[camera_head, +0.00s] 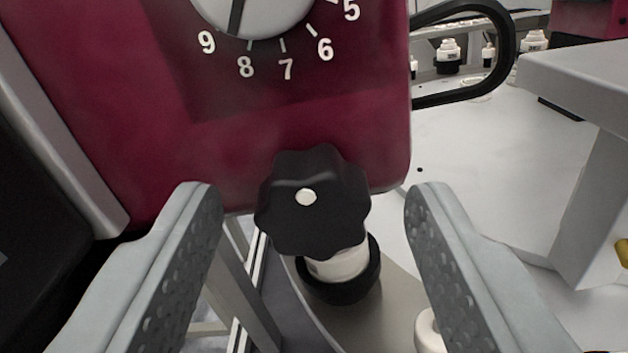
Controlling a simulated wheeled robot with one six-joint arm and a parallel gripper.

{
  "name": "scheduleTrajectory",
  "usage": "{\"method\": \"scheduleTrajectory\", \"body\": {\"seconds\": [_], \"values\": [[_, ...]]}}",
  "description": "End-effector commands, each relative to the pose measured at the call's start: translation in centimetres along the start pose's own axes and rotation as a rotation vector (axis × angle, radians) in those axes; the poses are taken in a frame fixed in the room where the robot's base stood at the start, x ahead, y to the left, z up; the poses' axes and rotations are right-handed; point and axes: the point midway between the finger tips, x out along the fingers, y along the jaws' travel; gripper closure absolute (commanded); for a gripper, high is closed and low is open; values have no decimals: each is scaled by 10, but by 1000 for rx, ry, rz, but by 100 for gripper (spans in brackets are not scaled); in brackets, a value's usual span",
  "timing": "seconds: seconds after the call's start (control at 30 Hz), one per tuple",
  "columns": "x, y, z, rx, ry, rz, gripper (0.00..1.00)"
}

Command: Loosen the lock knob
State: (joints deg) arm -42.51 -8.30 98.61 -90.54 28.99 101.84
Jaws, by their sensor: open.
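The lock knob (325,222) is black and lobed, with a small white dot at its centre. It sits just below the lower edge of a dark red housing (270,125). A white collar (342,264) and a black ring (345,290) show beneath it. My gripper (312,200) is open, with one grey finger to the left of the knob and one to the right. A gap shows between each finger and the knob in the picture. How far the fingertips reach in depth is hard to tell.
A grey dial (255,12) with numbers is on the housing above the knob. A black looped handle (500,50) juts out at the upper right. A light grey block (590,85) stands at the right. White and black fittings (448,55) stand farther back on the white surface.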

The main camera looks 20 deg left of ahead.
Motion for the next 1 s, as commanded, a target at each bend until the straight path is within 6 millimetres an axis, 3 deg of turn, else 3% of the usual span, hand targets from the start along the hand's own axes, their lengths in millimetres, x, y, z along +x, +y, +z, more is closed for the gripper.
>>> {"method": "scheduleTrajectory", "body": {"seconds": [0.3, 0.53, 1.0], "values": [[2, 0, 0, 0, 0, 0, 47], [2, 0, 0, 0, 0, 0, 90], [2, 0, 0, -115, 0, 0, 91]]}}
